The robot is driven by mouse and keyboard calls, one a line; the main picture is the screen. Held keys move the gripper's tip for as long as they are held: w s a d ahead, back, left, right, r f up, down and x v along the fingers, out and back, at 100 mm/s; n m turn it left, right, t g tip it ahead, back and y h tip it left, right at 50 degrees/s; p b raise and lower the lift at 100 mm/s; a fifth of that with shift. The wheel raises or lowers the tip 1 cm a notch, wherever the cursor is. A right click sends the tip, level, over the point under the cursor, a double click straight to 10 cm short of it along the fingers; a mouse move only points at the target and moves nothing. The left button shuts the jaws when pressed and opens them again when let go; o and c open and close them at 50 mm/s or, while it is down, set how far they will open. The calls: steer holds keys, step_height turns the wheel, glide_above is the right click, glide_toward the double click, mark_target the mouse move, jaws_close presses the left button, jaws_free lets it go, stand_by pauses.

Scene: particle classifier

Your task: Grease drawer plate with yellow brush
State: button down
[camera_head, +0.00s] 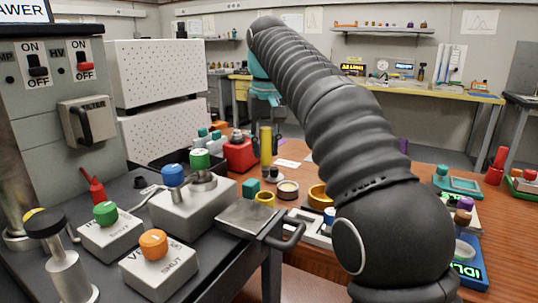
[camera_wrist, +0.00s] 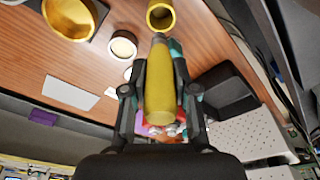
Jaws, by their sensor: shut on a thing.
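My gripper (camera_wrist: 160,80) is shut on the yellow brush (camera_wrist: 160,95), with one finger on each side of its thick yellow body. The brush's greyish end points towards the top of the wrist view. In the head view the brush (camera_head: 266,145) appears as an upright yellow cylinder beyond the front objects; the fingers are hard to make out there. A yellow round holder (camera_head: 264,198) stands on the wooden table; it also shows in the wrist view (camera_wrist: 161,14), apart from the brush. A flat grey metal plate (camera_head: 248,217), probably the drawer plate, lies beside a dark handle (camera_head: 290,235).
Valve boxes with green (camera_head: 106,213), orange (camera_head: 153,243) and blue (camera_head: 173,175) knobs crowd the left bench. A jar (camera_head: 287,189) and a brass ring (camera_head: 319,196) stand on the table (camera_head: 300,285). My arm hides much of the right side.

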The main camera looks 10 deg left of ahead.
steer(key=shift+w+d+f+t, duration=0.65)
steer(key=shift+w+d+t, duration=1.5)
steer(key=shift+w, duration=1.55)
steer(key=shift+g+y, duration=0.25)
steer(key=shift+y, duration=0.15)
steer(key=f+b, duration=0.5)
steer(key=b, duration=0.1)
steer(key=shift+d+f, duration=0.2)
steer(key=shift+f, duration=0.2)
steer(key=shift+f+b, duration=0.65)
steer(key=shift+f, duration=0.05)
steer(key=shift+r, duration=0.15)
step_height(320, 180, up, 7)
steer(key=p, duration=0.7)
steer(key=shift+p, duration=0.3)
